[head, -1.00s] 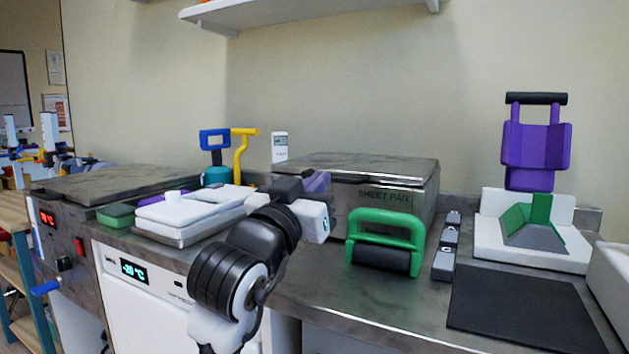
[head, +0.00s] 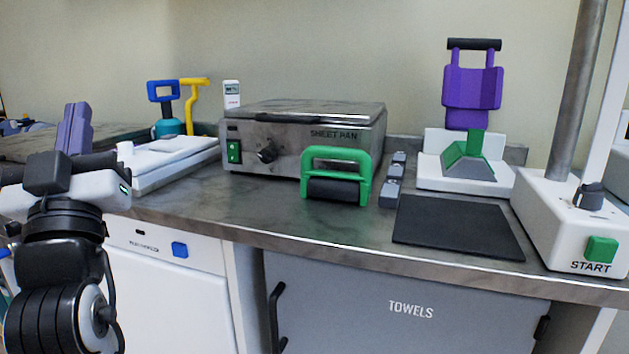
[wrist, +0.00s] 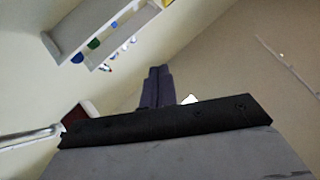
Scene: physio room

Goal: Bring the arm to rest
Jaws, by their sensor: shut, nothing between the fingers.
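My gripper (head: 75,128) is at the left of the head view, raised above the counter's front left part, with its purple-grey fingers pointing up. The fingers are together with nothing between them. In the wrist view the closed fingers (wrist: 157,87) stand up in the middle, against a pale wall and a tilted shelf. My arm is folded below the gripper, in front of the white cabinet front.
The counter (head: 260,215) holds a sheet pan warmer (head: 300,140), a green-handled roller (head: 335,175), a black mat (head: 455,226), a purple-backed device (head: 472,90) and a white START unit (head: 575,215). A white appliance (head: 170,160) stands near my gripper. A TOWELS drawer (head: 400,300) is below.

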